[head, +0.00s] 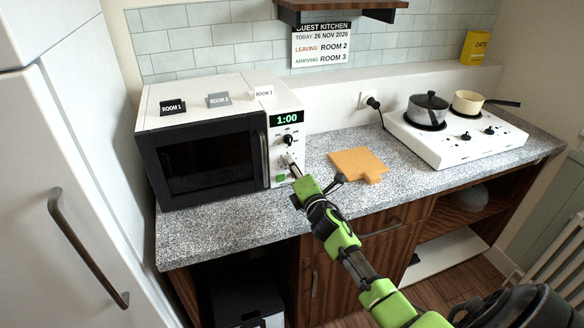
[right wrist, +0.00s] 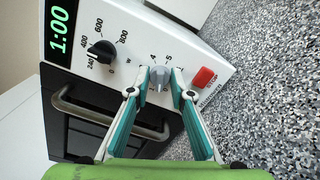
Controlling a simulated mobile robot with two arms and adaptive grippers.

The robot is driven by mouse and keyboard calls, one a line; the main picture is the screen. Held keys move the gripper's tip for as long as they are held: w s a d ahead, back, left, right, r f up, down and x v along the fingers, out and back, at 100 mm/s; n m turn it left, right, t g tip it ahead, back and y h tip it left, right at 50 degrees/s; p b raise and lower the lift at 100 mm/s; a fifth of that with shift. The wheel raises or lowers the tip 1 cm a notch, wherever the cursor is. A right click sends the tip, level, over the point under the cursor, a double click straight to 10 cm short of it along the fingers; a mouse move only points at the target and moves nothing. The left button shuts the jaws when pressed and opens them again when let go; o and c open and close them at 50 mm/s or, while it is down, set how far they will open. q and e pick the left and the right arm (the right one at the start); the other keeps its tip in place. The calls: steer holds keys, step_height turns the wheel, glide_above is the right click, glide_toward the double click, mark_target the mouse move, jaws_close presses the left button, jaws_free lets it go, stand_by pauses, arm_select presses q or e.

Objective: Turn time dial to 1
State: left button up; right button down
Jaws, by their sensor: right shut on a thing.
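The white and black microwave (head: 205,150) stands on the counter with its door shut. Its display (head: 287,119) reads 1:00, and it also shows in the right wrist view (right wrist: 60,30). The grey time dial (right wrist: 159,77) is the lower knob on the panel, with numbers around it. My right gripper (head: 292,164) is at the panel. In the right wrist view its two fingertips (right wrist: 160,80) are closed on the dial from both sides. The fingers cover part of the scale, so I cannot tell exactly where the dial points. My left gripper is out of view.
A black power knob (right wrist: 101,50) sits above the dial and a red button (right wrist: 203,77) below it. A wooden board (head: 358,164) lies right of the microwave. A white hob (head: 455,135) with two pans is farther right. Small room signs (head: 218,99) stand on the microwave.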

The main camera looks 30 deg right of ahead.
steer(key=shift+f+m, duration=0.1)
steer(key=shift+m, duration=2.1)
steer(key=c, duration=2.2)
jaws_free()
steer(key=shift+s, duration=0.1)
steer(key=v, duration=1.2)
steer(key=shift+a, duration=0.1)
